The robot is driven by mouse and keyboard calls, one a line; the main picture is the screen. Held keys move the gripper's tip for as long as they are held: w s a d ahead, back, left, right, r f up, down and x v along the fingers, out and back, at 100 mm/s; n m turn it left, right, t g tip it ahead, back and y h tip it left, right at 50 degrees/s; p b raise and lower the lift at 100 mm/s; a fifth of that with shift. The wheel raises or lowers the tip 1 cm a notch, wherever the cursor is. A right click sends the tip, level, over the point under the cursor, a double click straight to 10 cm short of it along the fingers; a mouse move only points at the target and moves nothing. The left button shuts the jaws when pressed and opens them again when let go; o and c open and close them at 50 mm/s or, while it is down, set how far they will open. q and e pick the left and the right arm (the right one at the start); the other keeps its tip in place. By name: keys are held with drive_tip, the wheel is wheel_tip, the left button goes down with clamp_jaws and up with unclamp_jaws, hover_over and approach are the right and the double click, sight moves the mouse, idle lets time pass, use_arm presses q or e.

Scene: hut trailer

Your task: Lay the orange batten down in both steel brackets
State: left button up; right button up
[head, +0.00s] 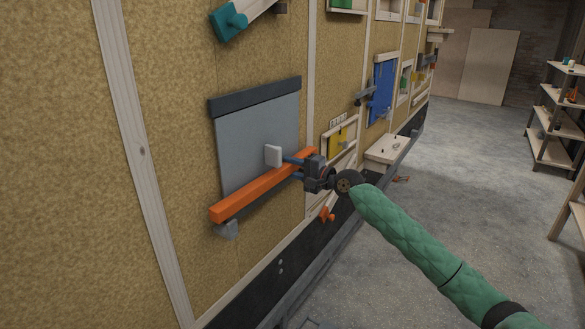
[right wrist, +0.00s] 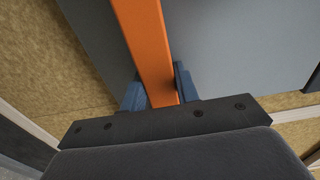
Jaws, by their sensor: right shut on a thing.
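The orange batten (head: 250,190) lies lengthwise along the wall, across the lower part of a grey panel. A grey steel bracket (head: 227,230) shows just under its left end; I cannot tell whether the batten rests in it. The second bracket is not visible, perhaps hidden behind the batten or my gripper. My right gripper (head: 293,163) is shut on the batten near its right end. In the right wrist view the batten (right wrist: 145,40) runs between the two blue fingers (right wrist: 158,92). My left gripper is not in view.
The grey panel (head: 245,130) has a dark top bar (head: 255,97) and a white square knob (head: 273,156) just above the batten. A teal clamp-like piece (head: 230,22) is higher up. A small ledge (head: 387,150) stands out further right. The floor to the right is open before shelves (head: 550,121).

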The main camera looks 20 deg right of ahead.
drive_tip(key=shift+f+b, duration=1.15)
drive_tip(key=shift+f, duration=0.7)
idle(0.6)
drive_tip(key=o, duration=1.2)
drive_tip(key=shift+o, duration=0.3)
drive_tip(key=o, duration=0.7)
drive_tip(key=shift+f+v, duration=0.2)
drive_tip(key=shift+v, duration=1.1)
drive_tip(key=shift+s+d+b, duration=0.15)
drive_tip(key=shift+b, duration=0.15)
